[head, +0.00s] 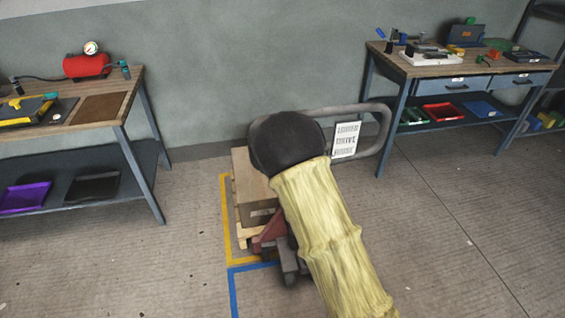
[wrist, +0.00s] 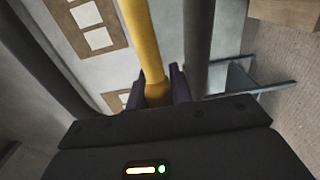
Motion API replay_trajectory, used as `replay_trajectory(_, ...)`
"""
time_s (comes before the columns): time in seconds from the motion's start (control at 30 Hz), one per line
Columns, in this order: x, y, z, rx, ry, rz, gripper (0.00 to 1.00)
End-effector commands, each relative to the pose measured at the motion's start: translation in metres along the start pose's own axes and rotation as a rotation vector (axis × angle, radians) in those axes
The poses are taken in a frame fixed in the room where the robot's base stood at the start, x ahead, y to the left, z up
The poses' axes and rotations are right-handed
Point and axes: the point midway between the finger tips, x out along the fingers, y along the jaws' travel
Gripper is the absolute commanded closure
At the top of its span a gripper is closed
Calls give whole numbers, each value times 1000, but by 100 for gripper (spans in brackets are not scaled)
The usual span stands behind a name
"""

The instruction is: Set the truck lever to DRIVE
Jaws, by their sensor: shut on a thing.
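The pallet truck's grey looped handle (head: 378,135) rises behind my yellow-sleeved arm in the head view, with a white label card (head: 345,141) on it; its middle line seems to read DRIVE. The truck's red body (head: 271,230) shows low down, partly covered by my arm. In the wrist view a yellow lever (wrist: 143,45) runs down between the dark fingers of my gripper (wrist: 157,88), which is shut on it. A panel with white squares (wrist: 95,38) lies left of the lever. The lever and gripper are hidden in the head view, and I cannot tell the lever's setting.
A box (head: 254,178) on a wooden pallet stands left of the truck, beside yellow (head: 226,215) and blue (head: 234,290) floor lines. A bench (head: 125,105) stands left and another (head: 440,68) back right. A grey bar (wrist: 198,45) runs close right of the lever. Floor at right is clear.

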Motion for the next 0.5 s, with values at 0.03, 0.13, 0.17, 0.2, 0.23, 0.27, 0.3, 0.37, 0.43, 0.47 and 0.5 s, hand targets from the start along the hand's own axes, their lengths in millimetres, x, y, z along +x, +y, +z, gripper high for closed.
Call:
replay_trajectory(0.03, 0, 0, 2, -2, -4, 0, 100)
replay_trajectory(0.13, 0, 1, 2, -2, -4, 0, 100)
replay_trajectory(0.17, 0, 1, 2, -2, -4, 0, 100)
replay_trajectory(0.2, 0, 1, 2, -2, -4, 0, 100)
replay_trajectory(0.23, 0, 1, 2, -1, -4, 0, 100)
replay_trajectory(0.27, 0, 1, 2, -1, -4, 1, 100)
replay_trajectory(0.3, 0, 1, 2, -1, -4, 1, 71)
replay_trajectory(0.37, 0, 1, 2, -1, -3, 1, 59)
replay_trajectory(0.43, 0, 1, 1, -1, -3, 0, 56)
replay_trajectory(0.47, 0, 0, 1, -1, -2, -1, 56)
replay_trajectory(0.5, 0, 0, 1, -1, -2, -1, 56)
